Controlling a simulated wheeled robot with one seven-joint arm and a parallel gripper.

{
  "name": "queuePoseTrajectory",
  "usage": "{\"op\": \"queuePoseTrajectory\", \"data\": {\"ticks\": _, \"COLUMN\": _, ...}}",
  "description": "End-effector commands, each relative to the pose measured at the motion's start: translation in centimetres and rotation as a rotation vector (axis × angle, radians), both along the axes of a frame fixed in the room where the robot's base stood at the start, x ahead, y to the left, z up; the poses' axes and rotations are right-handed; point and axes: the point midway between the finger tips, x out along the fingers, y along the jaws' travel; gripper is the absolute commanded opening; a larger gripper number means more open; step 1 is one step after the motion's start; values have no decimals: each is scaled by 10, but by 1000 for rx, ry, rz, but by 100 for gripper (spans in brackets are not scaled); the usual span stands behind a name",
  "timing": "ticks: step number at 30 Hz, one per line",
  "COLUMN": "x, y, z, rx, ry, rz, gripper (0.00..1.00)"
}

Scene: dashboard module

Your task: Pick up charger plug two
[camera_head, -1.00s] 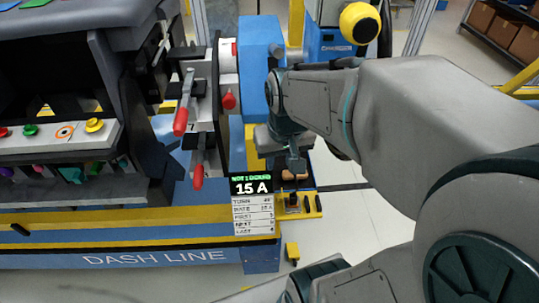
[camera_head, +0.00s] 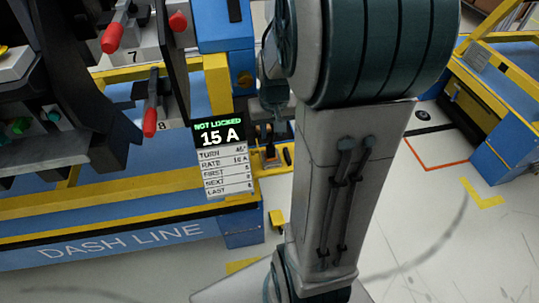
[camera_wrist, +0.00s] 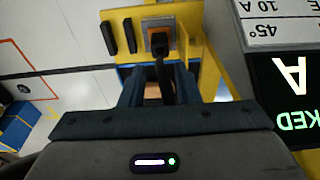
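A dark charger plug (camera_wrist: 159,42) stands in an orange-rimmed square socket in the wrist view. I cannot read a number on it. A dark cable or stem runs from it down between my fingers. My gripper (camera_wrist: 158,78) has its two dark fingers apart, one on each side of that stem, with a visible gap. The fingertips lie just short of the plug in the picture; contact is not visible. In the head view, the small socket and plug (camera_head: 270,153) show beside the sign, and my arm hides most of my gripper.
Two black slots or bars (camera_wrist: 119,37) lie beside the socket on the yellow plate (camera_wrist: 189,28). The blue and yellow dash line bench (camera_head: 120,240) is to the left.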

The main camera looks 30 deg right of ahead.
Motion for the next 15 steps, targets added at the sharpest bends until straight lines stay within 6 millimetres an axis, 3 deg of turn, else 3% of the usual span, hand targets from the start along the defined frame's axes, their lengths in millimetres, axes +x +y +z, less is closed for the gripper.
{"op": "queuePoseTrajectory", "data": {"ticks": 1, "x": 1, "y": 0, "z": -14, "rx": 1, "ry": 4, "rz": 0, "gripper": 29}}
{"op": "queuePoseTrajectory", "data": {"ticks": 3, "x": 2, "y": -1, "z": -24, "rx": 1, "ry": 4, "rz": 0, "gripper": 29}}
{"op": "queuePoseTrajectory", "data": {"ticks": 11, "x": 5, "y": -2, "z": -43, "rx": 1, "ry": 2, "rz": 0, "gripper": 29}}
{"op": "queuePoseTrajectory", "data": {"ticks": 15, "x": 8, "y": -2, "z": -66, "rx": 1, "ry": 3, "rz": 0, "gripper": 29}}
